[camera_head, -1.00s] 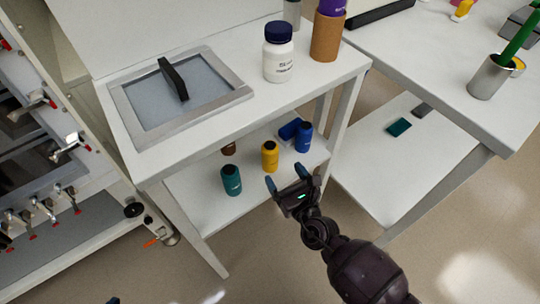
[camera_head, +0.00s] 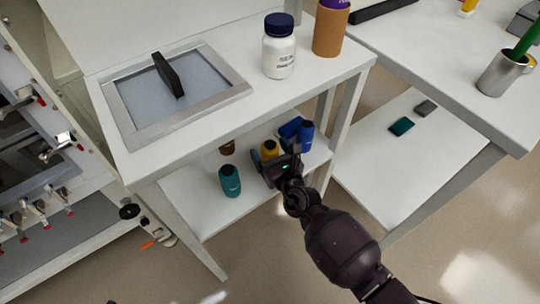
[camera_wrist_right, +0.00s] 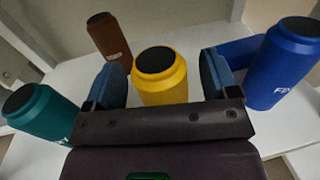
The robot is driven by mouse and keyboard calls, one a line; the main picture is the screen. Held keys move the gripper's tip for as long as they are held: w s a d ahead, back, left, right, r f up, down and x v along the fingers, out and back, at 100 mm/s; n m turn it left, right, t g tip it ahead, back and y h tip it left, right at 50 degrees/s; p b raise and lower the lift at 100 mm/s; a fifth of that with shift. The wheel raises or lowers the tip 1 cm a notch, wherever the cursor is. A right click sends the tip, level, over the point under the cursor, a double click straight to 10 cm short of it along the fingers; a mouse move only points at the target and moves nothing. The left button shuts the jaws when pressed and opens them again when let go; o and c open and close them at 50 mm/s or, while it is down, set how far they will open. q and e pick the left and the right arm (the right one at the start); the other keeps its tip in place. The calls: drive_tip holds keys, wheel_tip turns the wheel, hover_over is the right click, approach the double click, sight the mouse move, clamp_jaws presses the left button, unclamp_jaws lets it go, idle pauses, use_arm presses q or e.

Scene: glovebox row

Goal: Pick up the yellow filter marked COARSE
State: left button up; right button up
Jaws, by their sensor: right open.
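The yellow filter (camera_head: 270,148), a cylinder with a black top, stands upright on the lower shelf. It also shows in the wrist view (camera_wrist_right: 165,82); no marking on it is readable. My right gripper (camera_head: 276,160) is open at the filter, partly hiding it in the head view. In the wrist view its blue-grey fingers (camera_wrist_right: 162,76) stand on either side of the filter, with the filter's upper part seen between them. Whether either finger touches it I cannot tell. My left gripper is not clearly in view.
A teal filter (camera_head: 230,181) stands left of the yellow one, and a brown one (camera_wrist_right: 109,38) behind left. A blue filter (camera_wrist_right: 284,66) stands close at right beside another blue object (camera_head: 290,128). The tabletop edge (camera_head: 240,117) overhangs the shelf (camera_head: 195,203).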

drive_tip(key=c, duration=1.1)
drive_tip(key=shift+o, duration=0.2)
drive_tip(key=shift+r, duration=0.1)
